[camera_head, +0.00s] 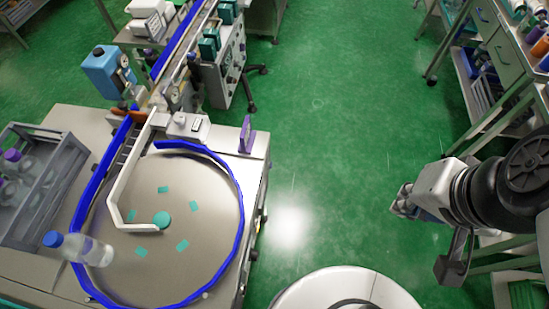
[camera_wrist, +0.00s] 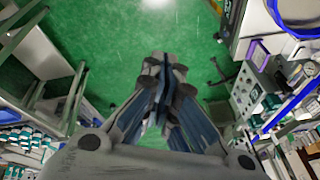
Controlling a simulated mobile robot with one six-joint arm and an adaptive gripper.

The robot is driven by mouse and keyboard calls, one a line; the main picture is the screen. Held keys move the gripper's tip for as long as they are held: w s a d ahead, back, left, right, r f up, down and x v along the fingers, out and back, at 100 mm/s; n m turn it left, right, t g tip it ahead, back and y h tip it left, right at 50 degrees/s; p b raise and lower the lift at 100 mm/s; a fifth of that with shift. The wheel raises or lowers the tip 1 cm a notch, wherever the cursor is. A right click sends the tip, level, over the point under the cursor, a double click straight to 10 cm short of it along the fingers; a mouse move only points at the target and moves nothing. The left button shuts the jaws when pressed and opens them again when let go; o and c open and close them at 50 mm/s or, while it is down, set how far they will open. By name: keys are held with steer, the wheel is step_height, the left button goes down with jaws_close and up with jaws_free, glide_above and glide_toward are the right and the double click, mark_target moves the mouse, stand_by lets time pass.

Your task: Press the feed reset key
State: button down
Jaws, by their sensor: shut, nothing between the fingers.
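The sleeve applicator, with its conveyor, has a grey front panel with small controls at upper right of the wrist view (camera_wrist: 248,92). In the head view, the machine's side panel (camera_head: 228,68) is at upper left. The feed reset key is too small to single out in either view. My gripper (camera_head: 399,203) is at the right of the head view, above the green floor and well apart from the machine. In the wrist view, my gripper (camera_wrist: 164,62) has its fingers together, with nothing between them.
A round turntable (camera_head: 190,215) with a blue rim stands at left. A bottle (camera_head: 78,248) with a blue cap is at its edge. A grey crate (camera_head: 38,190) is beside it. A purple sign (camera_head: 246,135) stands on the table corner. Shelving is at right; open floor lies between.

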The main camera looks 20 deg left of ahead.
mark_target(271, 165)
steer(key=w+a+f+m+g+y+b, duration=0.2)
steer(key=w+a+f+m+g+y, duration=0.2)
steer(key=w+a+f+m+y, duration=0.85)
steer(key=w+a+f+m+t+h, duration=0.1)
steer(key=w+a+f+m+t, duration=0.1)
steer(key=f+m, duration=1)
steer(key=w+a+f+m+t+h+b, duration=0.1)
steer(key=w+a+f+m, duration=0.3)
steer(key=f+m, duration=0.8)
step_height(271, 165, down, 5)
steer(key=w+t+h, duration=0.1)
steer(key=w, duration=0.1)
steer(key=shift+w+r+t, duration=0.2)
steer(key=shift+w+t, duration=0.1)
steer(key=shift+w, duration=0.05)
steer(key=shift+m, duration=0.25)
steer(key=s+a, duration=0.2)
steer(key=a, duration=0.6)
steer(key=shift+a+b, duration=0.3)
steer(key=shift+s+a, duration=0.15)
steer(key=shift+a, duration=0.25)
